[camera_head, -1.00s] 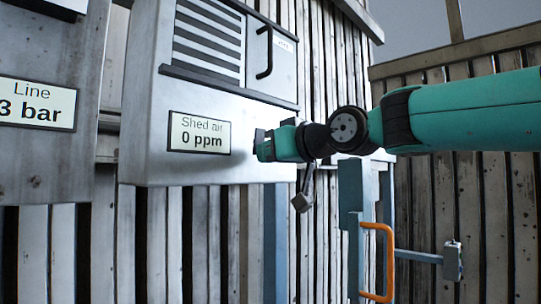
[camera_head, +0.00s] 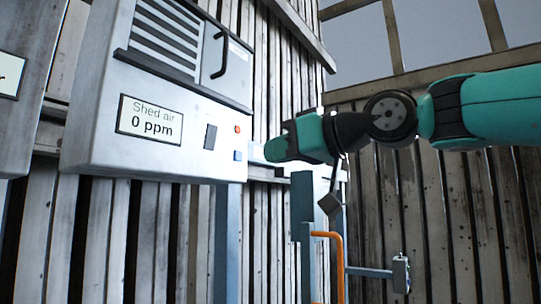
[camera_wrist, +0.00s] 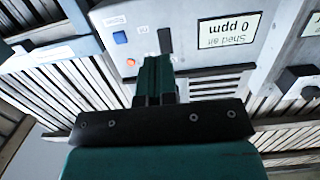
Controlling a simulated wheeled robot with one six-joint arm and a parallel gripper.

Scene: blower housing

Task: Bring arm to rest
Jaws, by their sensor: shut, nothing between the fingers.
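My teal arm reaches in from the right in the head view, with my gripper (camera_head: 277,149) at its left end, in front of the right edge of the grey cabinet (camera_head: 90,110). In the wrist view my gripper (camera_wrist: 154,62) points toward the cabinet face, its fingers together with nothing between them. The cabinet carries a display (camera_head: 150,121) reading "Shed air 0 ppm". A dark switch (camera_head: 210,136), an orange-red button (camera_head: 237,129) and a blue button (camera_head: 238,155) sit right of the display. The gripper appears clear of them in the head view.
An orange handle (camera_head: 336,262) and blue-grey posts (camera_head: 302,215) stand below the arm. A small grey box (camera_head: 401,274) is at lower right. Plank walls (camera_head: 450,220) close the back.

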